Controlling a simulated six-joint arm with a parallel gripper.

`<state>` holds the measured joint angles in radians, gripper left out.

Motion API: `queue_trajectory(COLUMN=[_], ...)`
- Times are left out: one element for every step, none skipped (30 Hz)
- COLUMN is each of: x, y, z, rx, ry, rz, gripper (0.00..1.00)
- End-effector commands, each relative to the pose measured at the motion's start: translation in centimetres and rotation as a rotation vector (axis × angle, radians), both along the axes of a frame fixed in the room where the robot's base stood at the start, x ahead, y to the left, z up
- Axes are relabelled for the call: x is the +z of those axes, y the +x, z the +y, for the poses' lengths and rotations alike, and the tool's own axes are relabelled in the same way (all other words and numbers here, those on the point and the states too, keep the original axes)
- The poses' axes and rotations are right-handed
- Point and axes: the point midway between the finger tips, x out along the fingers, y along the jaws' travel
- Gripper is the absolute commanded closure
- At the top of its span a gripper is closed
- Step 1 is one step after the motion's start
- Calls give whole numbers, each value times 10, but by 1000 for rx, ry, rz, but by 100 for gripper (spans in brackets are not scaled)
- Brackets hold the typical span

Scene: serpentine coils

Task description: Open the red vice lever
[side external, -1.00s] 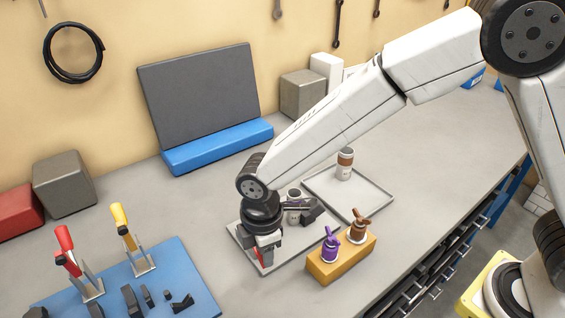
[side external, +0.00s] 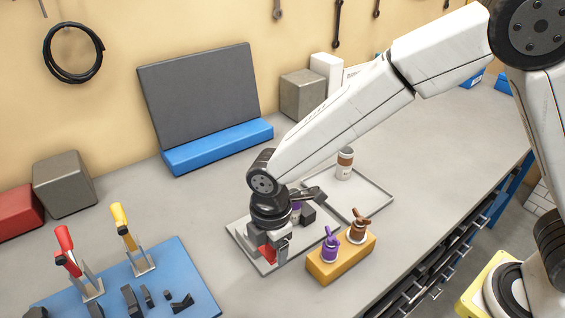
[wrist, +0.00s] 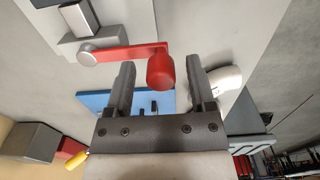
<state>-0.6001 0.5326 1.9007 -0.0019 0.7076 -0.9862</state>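The red vice lever (wrist: 125,52) shows in the wrist view as a flat red arm running from a silver pivot to a rounded red knob. The knob stands between my two spread fingers with a visible gap on each side. My gripper (wrist: 160,80) is open and points down at the lever. In the side view my gripper (side external: 274,254) is low over the near side of a grey tray, with part of the red lever (side external: 267,255) showing beside the fingers. The vice body is largely hidden by my wrist; dark parts and a purple item show behind it.
A yellow block (side external: 325,268) with purple and brown items stands close at the right. A second tray (side external: 375,200) holds a cup (side external: 345,164). At left, a blue board (side external: 190,270) carries red-handled and yellow-handled clamps. Bench between board and trays is clear.

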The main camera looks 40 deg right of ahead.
Motion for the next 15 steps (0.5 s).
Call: queue_trajectory(x=[0,0,-1,-1,-1,-1,-1,-1,0,0,1,2,3,5,8], y=[0,0,0,0,0,0,0,0,0,0,0,0,0,0,0], z=[0,0,0,0,0,0,0,0,1,1,1,1,1,1,1], rx=[0,-1,-1,-1,-1,-1,-1,-1,-1,-1,-1,-1,-1,-1,-2], ry=[0,0,0,0,0,0,0,0,1,1,1,1,2,2,2], rz=[0,0,1,1,1,1,1,1,1,1,1,0,0,-1,-1], gripper=[28,28,28,28,28,28,28,28,28,28,28,28,28,28,28])
